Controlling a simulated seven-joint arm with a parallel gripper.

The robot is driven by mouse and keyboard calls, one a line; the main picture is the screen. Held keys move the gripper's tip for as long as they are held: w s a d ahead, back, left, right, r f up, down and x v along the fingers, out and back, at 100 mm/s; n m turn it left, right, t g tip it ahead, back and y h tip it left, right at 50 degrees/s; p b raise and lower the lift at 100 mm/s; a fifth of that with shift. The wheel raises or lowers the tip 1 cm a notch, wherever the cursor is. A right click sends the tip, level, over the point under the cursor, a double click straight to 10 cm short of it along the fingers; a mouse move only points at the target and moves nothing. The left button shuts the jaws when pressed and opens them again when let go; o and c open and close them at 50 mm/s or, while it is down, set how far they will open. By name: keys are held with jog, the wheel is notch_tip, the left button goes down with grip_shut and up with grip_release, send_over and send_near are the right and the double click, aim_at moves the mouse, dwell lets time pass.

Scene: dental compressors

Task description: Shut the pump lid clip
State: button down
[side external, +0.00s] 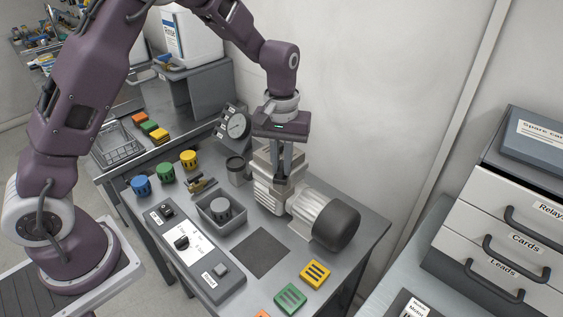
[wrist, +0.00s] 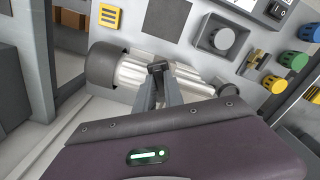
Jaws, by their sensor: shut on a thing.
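The pump (side external: 312,212) lies on the grey bench, with a ribbed silver body, a pale block-shaped head and a dark rounded end cap. It also shows in the wrist view (wrist: 132,72), behind my fingers. My gripper (side external: 281,178) points down onto the head end of the pump. In the wrist view my gripper (wrist: 158,84) has its fingers close together on a small dark piece, which looks like the lid clip (wrist: 157,68). The fingers hide much of the clip, so I cannot tell its angle or whether it is latched.
A control panel (side external: 190,250), a grey tray (side external: 208,222) holding a round part, and blue, green and yellow caps are to the left. A gauge (side external: 236,127) and a dark cup (side external: 236,168) stand close behind. A dark mat (side external: 268,252) lies bare in front.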

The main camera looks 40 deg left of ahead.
aim_at(282, 166)
jog(key=shift+n, duration=1.6)
jog(key=c, duration=1.4)
grip_release()
jog(key=shift+c, duration=0.2)
notch_tip(282, 166, up, 7)
jog(key=shift+r, duration=0.1)
